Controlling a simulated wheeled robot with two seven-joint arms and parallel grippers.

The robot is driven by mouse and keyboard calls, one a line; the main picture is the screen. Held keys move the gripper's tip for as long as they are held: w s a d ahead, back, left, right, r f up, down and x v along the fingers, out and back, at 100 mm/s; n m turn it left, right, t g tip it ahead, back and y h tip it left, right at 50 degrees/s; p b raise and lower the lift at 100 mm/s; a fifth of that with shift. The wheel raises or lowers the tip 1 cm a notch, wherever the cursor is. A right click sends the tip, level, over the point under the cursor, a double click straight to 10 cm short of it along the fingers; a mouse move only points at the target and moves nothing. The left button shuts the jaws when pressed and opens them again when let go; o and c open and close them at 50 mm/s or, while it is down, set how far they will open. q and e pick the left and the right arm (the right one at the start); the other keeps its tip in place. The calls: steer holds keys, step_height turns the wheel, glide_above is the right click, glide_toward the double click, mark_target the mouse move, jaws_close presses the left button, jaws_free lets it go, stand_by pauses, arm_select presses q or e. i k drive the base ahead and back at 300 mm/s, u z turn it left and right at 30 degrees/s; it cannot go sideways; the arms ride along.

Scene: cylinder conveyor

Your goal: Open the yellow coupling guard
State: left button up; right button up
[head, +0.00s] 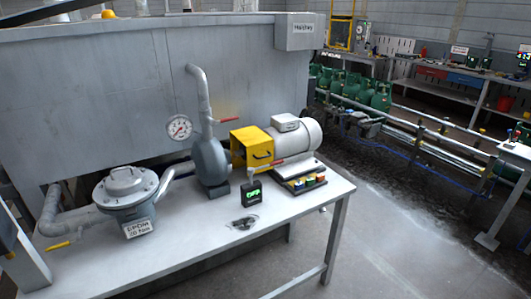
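The yellow coupling guard (251,147) is a box-like cover on the grey table, between the grey pump (210,162) and the pale motor (297,138). A dark handle (263,156) shows on its front face. The guard looks closed, and what lies under it is hidden. Neither of my grippers shows in the head view.
A small display with green characters (251,193) and a dark item (243,223) sit in front of the guard. A strainer housing (127,190) stands left. The table's (200,250) front is mostly clear. Green cylinders (380,97) stand behind right.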

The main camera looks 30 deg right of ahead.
mark_target(260, 146)
steer(key=u, duration=0.05)
steer(key=k, duration=0.45)
steer(key=z, duration=1.45)
steer(key=i, duration=1.75)
steer(key=u, duration=0.5)
